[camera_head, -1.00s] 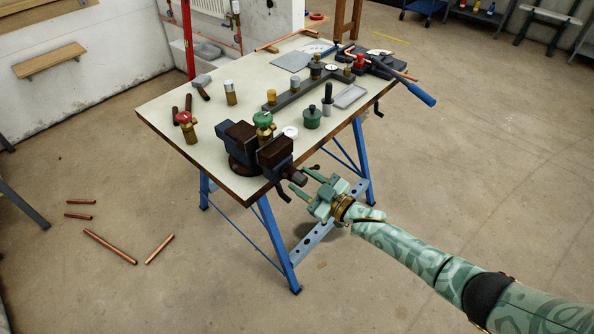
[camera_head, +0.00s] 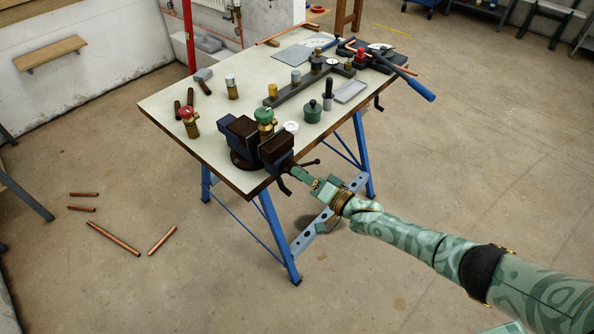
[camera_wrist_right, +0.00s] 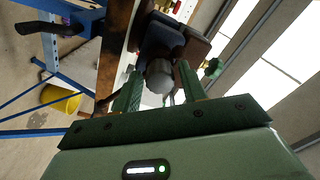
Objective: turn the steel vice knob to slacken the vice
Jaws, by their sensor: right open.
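The dark blue and brown vice (camera_head: 255,143) is fixed at the near corner of the workbench. A brass valve with a green cap (camera_head: 265,116) stands between its jaws. The grey rounded steel knob (camera_wrist_right: 160,80) of the vice shows in the right wrist view, between the two green fingers. My right gripper (camera_head: 299,175) is open at the front end of the vice; it also shows in the right wrist view (camera_wrist_right: 160,68). A finger lies on each side of the knob; I cannot tell whether they touch it. In the head view the gripper mostly covers the knob. My left gripper is out of view.
The workbench (camera_head: 205,140) carries a valve with a red cap (camera_head: 188,122), a green pot (camera_head: 312,111), a grey tray (camera_head: 350,92) and a blue-handled pipe bender (camera_head: 420,91). Copper pipes (camera_head: 113,238) lie on the floor. The floor right of the bench is mostly clear.

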